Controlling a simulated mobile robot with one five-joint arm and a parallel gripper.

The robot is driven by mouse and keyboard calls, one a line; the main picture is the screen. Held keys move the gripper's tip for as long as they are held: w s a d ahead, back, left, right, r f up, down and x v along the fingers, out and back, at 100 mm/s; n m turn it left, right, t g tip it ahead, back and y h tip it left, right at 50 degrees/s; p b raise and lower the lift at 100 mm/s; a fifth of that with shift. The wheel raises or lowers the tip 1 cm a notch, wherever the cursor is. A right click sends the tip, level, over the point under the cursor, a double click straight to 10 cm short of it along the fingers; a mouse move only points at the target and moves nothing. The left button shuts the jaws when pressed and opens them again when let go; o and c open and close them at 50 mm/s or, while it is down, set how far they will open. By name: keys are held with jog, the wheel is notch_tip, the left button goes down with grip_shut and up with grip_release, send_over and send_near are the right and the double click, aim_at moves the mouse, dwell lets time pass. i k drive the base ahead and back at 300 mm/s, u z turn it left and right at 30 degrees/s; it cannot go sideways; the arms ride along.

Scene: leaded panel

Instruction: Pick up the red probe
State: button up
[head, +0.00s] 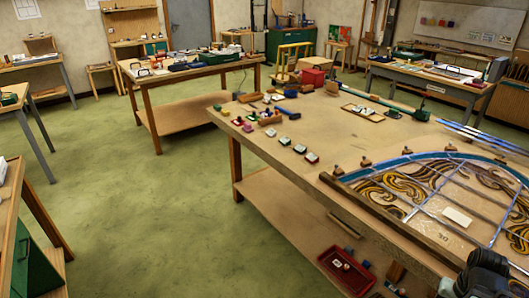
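I cannot make out a red probe for certain. Several small coloured pieces lie along the left part of the large wooden workbench (262,143). A dark, rounded part, apparently of my arm, shows at the bottom right corner, over the bench's near end. My gripper's fingertips are not in view.
A leaded panel (425,193) with blue edging covers the bench's right side. A red box (312,77) stands at the far end. A red tray (345,268) sits on the lower shelf. Green floor (130,215) is clear on the left; other tables stand behind.

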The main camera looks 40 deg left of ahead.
aim_at(312, 157)
jog(key=u, duration=1.2)
